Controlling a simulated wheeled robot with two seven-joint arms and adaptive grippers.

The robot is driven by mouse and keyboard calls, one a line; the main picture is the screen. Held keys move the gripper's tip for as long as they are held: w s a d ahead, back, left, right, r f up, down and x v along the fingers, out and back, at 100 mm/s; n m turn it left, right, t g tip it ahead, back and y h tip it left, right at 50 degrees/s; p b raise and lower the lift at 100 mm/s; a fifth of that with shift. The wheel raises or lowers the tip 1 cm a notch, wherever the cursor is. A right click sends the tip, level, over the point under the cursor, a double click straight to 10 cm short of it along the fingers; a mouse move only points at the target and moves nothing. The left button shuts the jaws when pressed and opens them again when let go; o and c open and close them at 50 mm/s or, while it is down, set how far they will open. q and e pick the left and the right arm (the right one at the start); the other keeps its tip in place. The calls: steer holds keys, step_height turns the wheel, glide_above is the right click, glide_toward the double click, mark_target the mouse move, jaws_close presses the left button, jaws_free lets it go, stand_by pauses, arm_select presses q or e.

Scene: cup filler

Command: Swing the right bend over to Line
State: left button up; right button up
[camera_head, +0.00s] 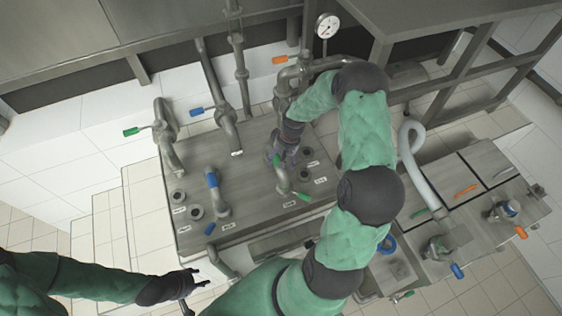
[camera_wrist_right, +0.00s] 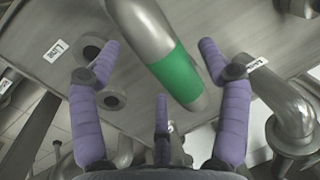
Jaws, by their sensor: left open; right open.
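The right bend is a grey steel pipe with a green band; in the right wrist view its green band (camera_wrist_right: 178,72) lies between my right gripper's (camera_wrist_right: 160,65) purple fingers, with a visible gap on each side. In the head view the right gripper (camera_head: 287,152) is over the same bend (camera_head: 282,177) and partly hides it. My right gripper is open. A label reading Line (camera_wrist_right: 57,50) lies on the plate left of the bend, near two round ports (camera_wrist_right: 112,99). My left gripper (camera_head: 192,282) is open and empty at the lower left, away from the plate.
The left bend with a blue band (camera_head: 212,181) stands on the steel plate (camera_head: 248,178). Pipes with green, blue and orange handles rise behind it. A gauge (camera_head: 327,26) is at the back. A bench with a pale hose (camera_head: 412,160) stands right of my right arm.

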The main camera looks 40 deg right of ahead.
steer(key=shift+a+f, duration=0.1)
steer(key=shift+f, duration=0.5)
jaws_close()
